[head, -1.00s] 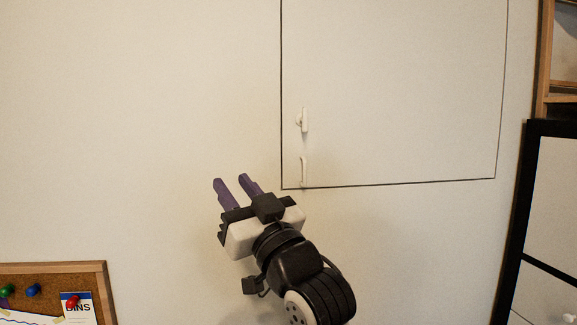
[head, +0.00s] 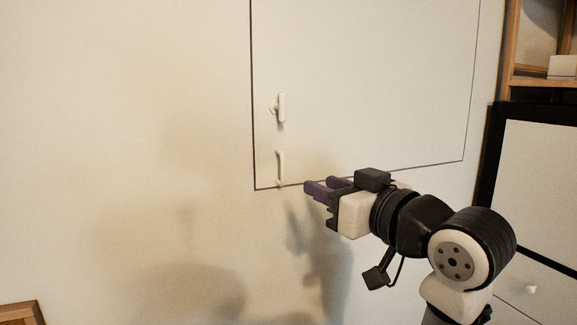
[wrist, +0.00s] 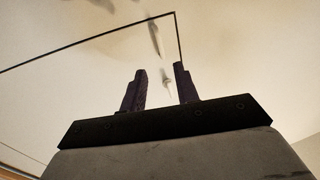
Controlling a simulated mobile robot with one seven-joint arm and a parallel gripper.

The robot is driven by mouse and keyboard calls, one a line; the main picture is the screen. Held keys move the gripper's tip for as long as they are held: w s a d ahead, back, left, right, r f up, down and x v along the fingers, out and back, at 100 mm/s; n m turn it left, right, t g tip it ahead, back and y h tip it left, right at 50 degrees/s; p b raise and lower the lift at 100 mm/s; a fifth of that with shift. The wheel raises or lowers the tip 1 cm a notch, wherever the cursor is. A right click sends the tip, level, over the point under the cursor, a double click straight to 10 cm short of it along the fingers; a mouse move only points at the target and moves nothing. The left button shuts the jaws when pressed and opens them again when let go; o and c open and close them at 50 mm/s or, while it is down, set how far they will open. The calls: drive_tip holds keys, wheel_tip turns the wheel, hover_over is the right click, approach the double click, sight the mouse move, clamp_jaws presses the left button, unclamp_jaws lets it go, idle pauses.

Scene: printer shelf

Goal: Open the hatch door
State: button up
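The hatch door (head: 380,90) is a white panel set in the white wall, outlined by a dark seam, and it looks closed. A white turn latch (head: 281,107) sits near its left edge. A white pull handle (head: 281,168) is below the latch, near the lower left corner. In the wrist view the hatch door (wrist: 85,75) and its corner seam show above the fingers, with a blurred handle (wrist: 167,80) seen between them. My gripper (head: 312,187), with purple fingers, is just right of the pull handle in the head view. Its fingers (wrist: 160,88) are apart with nothing held.
A black-framed white cabinet (head: 545,190) stands at the right, below a wooden shelf (head: 545,83) holding a pale box (head: 563,66). A wooden board frame (head: 22,312) shows at the lower left. The wall left of the hatch is clear.

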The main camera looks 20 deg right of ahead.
drive_tip(key=p, duration=0.3)
approach(291, 172)
drive_tip(key=w+a+r, duration=0.2)
drive_tip(key=w+a, duration=0.2)
drive_tip(key=shift+w+a+f, duration=0.15)
drive_tip(key=shift+a, duration=0.05)
clamp_jaws()
